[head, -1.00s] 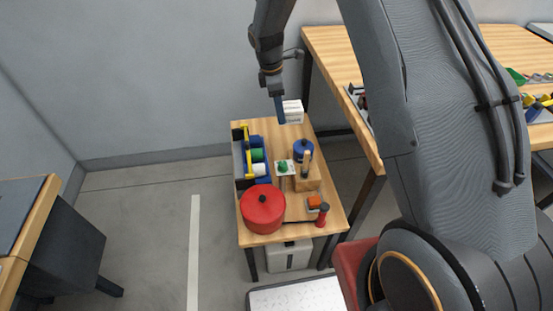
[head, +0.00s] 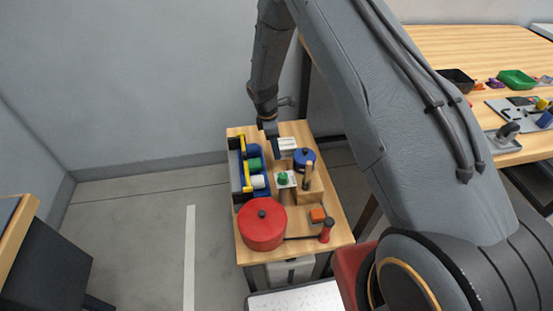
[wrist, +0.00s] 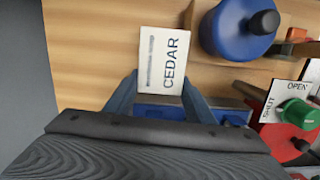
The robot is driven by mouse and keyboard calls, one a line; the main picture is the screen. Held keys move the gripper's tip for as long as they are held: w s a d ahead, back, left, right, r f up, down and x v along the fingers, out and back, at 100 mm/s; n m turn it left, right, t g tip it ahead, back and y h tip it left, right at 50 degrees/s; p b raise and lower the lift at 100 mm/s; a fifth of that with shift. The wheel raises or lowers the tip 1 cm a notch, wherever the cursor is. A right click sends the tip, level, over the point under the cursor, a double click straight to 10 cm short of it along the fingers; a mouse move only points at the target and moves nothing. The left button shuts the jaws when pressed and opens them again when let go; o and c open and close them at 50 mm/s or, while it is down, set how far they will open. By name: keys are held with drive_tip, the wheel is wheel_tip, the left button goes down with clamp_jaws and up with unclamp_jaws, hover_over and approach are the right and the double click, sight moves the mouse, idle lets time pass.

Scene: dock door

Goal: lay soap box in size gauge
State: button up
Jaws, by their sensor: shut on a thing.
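The soap box (head: 287,145), a small white carton, is held just above the far part of the small wooden table. In the wrist view its face (wrist: 165,58) reads CEDAR. My gripper (head: 274,137) is shut on one end of it; both fingers also show in the wrist view (wrist: 158,90). I cannot tell for sure which item is the size gauge. A blue and grey holder with yellow bars (head: 237,165) stands left of the box, and a blue part (wrist: 158,111) shows below the box between my fingers.
A blue lidded pot (head: 305,160) stands close right of the box. Nearer are a green knob on an OPEN/SHUT plate (head: 283,179), a wooden block (head: 311,190), a red pot (head: 262,225), an orange block (head: 318,214) and a red-handled tool (head: 326,230). A larger bench (head: 430,50) stands right.

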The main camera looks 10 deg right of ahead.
drive_tip(key=shift+f+p, duration=0.3)
drive_tip(key=shift+f, duration=2.35)
drive_tip(key=o, duration=1.3)
drive_tip(key=shift+f, duration=0.15)
